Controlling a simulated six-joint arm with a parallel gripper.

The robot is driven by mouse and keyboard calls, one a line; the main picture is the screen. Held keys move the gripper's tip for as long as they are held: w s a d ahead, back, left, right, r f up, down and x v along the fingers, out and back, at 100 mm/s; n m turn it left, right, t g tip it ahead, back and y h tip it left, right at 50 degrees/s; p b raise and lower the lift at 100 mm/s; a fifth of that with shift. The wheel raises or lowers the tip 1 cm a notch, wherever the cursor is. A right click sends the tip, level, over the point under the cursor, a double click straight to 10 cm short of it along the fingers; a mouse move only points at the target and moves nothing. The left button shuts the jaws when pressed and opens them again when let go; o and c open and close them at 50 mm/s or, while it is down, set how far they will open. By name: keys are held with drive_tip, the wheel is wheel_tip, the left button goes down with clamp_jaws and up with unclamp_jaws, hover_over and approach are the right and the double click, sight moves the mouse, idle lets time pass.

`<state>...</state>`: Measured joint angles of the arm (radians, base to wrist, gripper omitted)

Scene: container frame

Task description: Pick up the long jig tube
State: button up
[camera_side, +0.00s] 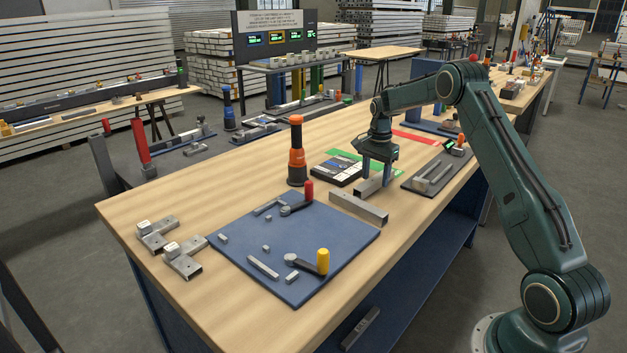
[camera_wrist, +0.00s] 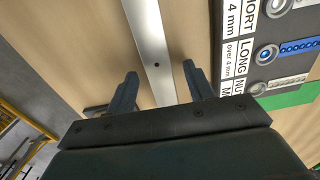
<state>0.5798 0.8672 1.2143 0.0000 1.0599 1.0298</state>
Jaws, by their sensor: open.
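A grey metal tube (camera_wrist: 153,50) with a small dark hole in its face runs between my fingers in the wrist view and past the top edge. My gripper (camera_wrist: 161,88) is open, with one finger on each side of the tube and gaps visible; its near end is hidden behind the gripper body.
A blue fixture plate (camera_side: 310,235) with red- and yellow-handled clamps lies in front. An orange and black tool (camera_side: 296,155) and a black labelled case (camera_side: 337,173) stand beside the tubes. A dark tray (camera_side: 437,172) lies to the right. Two tube joints (camera_side: 183,260) sit at the left.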

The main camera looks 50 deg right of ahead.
sight(375, 178)
drive_tip(key=shift+f, duration=0.7)
drive_tip(key=c, duration=1.1)
drive_tip(key=shift+r, duration=0.25)
wheel_tip(375, 178, up, 20)
drive_tip(key=shift+f, duration=0.15)
